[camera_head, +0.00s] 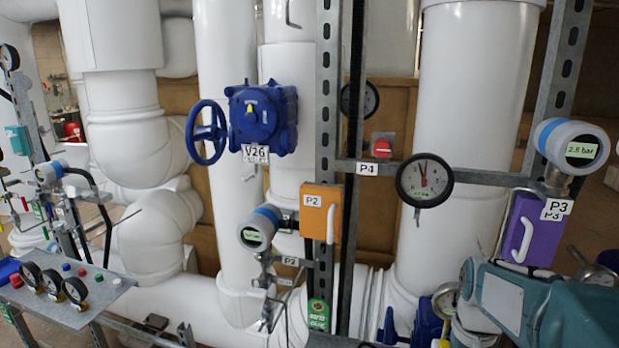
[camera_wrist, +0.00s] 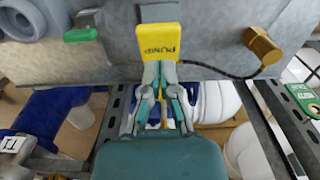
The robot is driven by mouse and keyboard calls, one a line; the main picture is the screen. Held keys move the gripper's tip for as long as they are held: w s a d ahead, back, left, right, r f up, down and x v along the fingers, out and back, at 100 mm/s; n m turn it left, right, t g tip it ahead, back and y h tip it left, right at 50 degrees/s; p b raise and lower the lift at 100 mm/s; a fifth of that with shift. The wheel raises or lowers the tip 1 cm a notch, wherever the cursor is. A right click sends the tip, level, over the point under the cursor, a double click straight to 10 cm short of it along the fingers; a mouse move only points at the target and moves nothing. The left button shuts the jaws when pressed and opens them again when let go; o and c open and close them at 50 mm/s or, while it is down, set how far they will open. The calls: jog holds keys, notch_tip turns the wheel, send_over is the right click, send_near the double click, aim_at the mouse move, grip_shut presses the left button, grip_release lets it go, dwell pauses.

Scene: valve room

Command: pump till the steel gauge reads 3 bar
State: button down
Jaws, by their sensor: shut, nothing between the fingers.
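A yellow plate marked PUMP (camera_wrist: 157,41), its lettering upside down, shows at the top of the wrist view against a grey metal panel. My gripper (camera_wrist: 159,72) is shut and empty, its fingertips at the plate's lower edge; I cannot tell whether they touch it. In the head view, a grey digital gauge with a blue band (camera_head: 573,147), by the P3 label, reads 2.5 bar. A round dial gauge with a black rim (camera_head: 424,181) hangs beside the P4 label. I cannot tell for certain which gauge is the steel one.
A brass fitting (camera_wrist: 262,45) with a black cable sits right of the pump plate. An orange box P2 (camera_head: 321,212), a purple box P3 (camera_head: 520,230) and a blue valve V26 (camera_head: 262,117) stand among white pipes. A panel with small dial gauges (camera_head: 66,303) is at left.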

jog(key=shift+f, duration=1.95)
jog(key=shift+r, duration=2.55)
jog(key=shift+r, duration=2)
